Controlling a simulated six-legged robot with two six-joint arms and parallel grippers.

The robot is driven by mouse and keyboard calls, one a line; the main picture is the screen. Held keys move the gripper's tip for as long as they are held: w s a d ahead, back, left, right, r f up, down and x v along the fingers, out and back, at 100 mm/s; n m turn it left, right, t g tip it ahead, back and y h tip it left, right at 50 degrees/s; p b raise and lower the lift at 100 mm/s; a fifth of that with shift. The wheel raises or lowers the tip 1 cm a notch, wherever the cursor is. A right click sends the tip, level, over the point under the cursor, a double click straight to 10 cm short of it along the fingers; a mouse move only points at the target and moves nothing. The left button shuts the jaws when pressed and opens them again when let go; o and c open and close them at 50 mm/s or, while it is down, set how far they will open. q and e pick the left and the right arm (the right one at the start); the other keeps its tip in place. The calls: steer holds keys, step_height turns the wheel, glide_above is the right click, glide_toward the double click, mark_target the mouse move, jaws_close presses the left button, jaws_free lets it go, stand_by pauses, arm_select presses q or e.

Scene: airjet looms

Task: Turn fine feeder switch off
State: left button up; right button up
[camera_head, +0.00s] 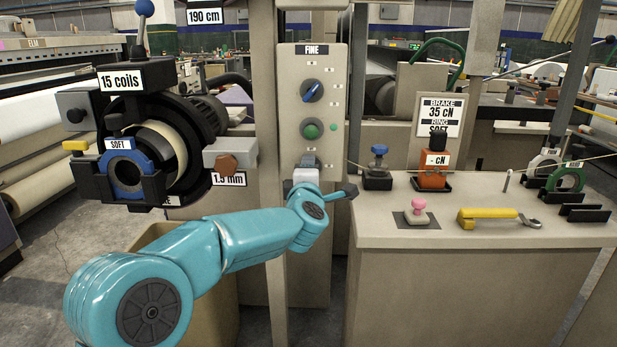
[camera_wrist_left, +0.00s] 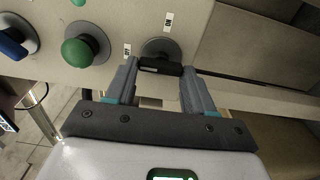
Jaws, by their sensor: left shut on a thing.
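The fine feeder panel (camera_head: 285,115), a beige upright box labelled FINE, stands at the centre of the head view. The black switch (camera_wrist_left: 162,66) is low on it, below the green button (camera_head: 312,129). In the left wrist view its black handle lies crosswise on a grey round base, between my fingertips. An ON label (camera_wrist_left: 168,20) is above it and another label, likely OFF (camera_wrist_left: 127,50), is to its left. My left gripper (camera_head: 307,166) is shut on this handle, hiding most of the switch in the head view. My right gripper is in neither view.
A blue knob (camera_head: 312,91) is above the green button. Right of the panel, a beige counter (camera_head: 450,238) carries a yellow-handled tool (camera_head: 488,216), a pink knob (camera_head: 418,206) and an orange block (camera_head: 434,171). A dark feeder with a coil (camera_head: 160,140) stands left of the panel.

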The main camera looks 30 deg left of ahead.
arm_select(q)
steer(key=shift+r, duration=0.15)
steer(key=o, duration=1)
steer(key=shift+o, duration=0.2)
steer(key=v, duration=1.6)
steer(key=shift+p, duration=0.4)
steer(key=shift+s+d, duration=0.1)
steer(key=shift+d, duration=0.05)
